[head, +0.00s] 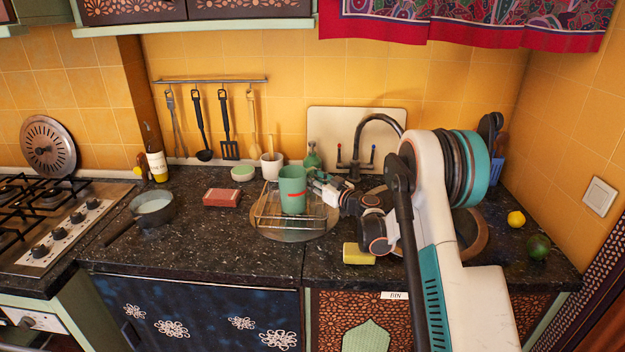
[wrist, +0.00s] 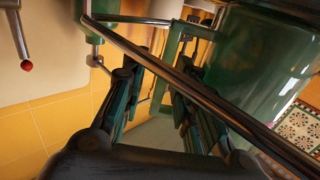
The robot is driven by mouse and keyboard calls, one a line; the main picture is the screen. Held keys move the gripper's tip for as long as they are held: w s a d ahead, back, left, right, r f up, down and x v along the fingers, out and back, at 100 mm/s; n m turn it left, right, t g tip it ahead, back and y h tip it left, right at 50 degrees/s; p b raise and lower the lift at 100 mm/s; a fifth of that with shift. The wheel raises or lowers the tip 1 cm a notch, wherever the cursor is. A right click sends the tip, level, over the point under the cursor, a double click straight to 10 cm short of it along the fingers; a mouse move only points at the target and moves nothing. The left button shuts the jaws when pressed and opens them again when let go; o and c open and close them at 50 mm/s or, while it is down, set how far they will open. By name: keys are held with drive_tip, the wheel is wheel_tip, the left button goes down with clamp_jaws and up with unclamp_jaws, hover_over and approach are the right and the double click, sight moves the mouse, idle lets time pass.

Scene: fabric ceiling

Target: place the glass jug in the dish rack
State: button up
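The green glass jug (head: 292,186), with a red mark on its side, is upright within the wire dish rack (head: 262,222) in the head view. Rack wires cross its lower part, and I cannot tell whether its base touches the rack. My gripper (head: 318,186) is at the jug's right side. In the wrist view the jug's glossy green wall (wrist: 262,65) fills the upper right, and its green handle (wrist: 164,72) lies by the fingertips. My gripper's fingers (wrist: 158,88) stand apart with a visible gap. A dark bar crosses in front of them.
The sink tap (head: 372,125) rises behind my arm. A yellow sponge (head: 357,253) lies in front right of the rack. A white cup (head: 271,166) and soap bottle (head: 313,156) stand behind it. A red box (head: 222,197) and a pan (head: 150,208) are to the left.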

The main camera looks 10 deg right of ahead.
drive_tip(key=shift+r, duration=0.15)
drive_tip(key=shift+s+d, duration=0.15)
drive_tip(key=shift+s, duration=0.05)
drive_tip(key=p+v, duration=0.2)
drive_tip(key=v, duration=0.9)
drive_tip(key=shift+s, duration=0.25)
